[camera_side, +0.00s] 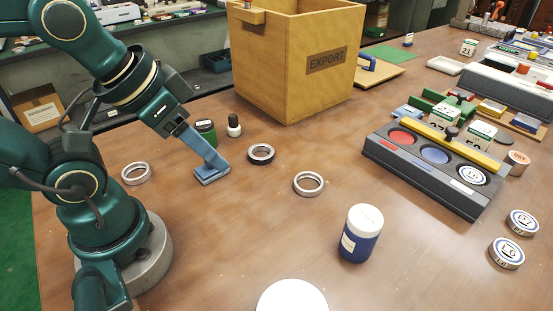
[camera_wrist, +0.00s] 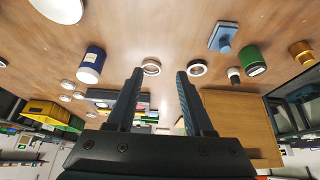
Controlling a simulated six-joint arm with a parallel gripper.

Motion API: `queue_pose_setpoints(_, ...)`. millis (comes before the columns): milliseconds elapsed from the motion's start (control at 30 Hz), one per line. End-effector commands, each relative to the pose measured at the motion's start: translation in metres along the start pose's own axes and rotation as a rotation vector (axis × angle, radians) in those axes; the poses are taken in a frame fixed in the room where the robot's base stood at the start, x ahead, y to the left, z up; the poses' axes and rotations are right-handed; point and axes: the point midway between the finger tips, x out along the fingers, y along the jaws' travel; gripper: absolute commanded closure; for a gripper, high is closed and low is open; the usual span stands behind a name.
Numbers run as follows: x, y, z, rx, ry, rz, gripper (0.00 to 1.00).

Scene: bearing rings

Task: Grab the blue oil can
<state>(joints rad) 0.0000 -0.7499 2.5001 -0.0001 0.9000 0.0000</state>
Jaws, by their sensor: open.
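The blue oil can (camera_side: 361,236) stands upright on the table at the centre right of the side view. It has a white lid and a pale label. In the wrist view the blue can (camera_wrist: 90,66) is at the upper left, outside and left of the fingers. My gripper (camera_wrist: 160,72) is open with nothing between its fingers.
A silver ring (camera_side: 308,184) and a dark ring (camera_side: 261,154) lie between my arm and the can. A white disc (camera_side: 292,298) is at the front edge. A grey tray (camera_side: 425,172) is right of the can, the export box (camera_side: 290,85) behind. A green can (camera_side: 206,132) stands left.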

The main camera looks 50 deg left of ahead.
Motion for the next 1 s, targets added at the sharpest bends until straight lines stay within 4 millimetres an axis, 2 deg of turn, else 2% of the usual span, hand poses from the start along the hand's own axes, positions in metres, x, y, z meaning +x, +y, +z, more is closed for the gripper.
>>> queue_pose_setpoints(33, 0.0, 0.0, 0.0, 0.0, 0.0, 0.0, 0.27)
queue_pose_setpoints(100, 0.0, 0.0, 0.0, 0.0, 0.0, 0.0, 0.0)
queue_pose_setpoints(467, -0.005, 0.0, -0.004, 0.0, 0.002, 0.0, 0.0)
queue_pose_setpoints(767, -0.042, 0.0, -0.024, 0.0, 0.005, 0.0, 0.0)
queue_pose_setpoints(800, -0.047, 0.0, -0.026, 0.0, 0.006, -0.002, 0.0)
queue_pose_setpoints(1000, -0.03, -0.026, -0.067, -0.019, 0.148, -0.128, 0.0)
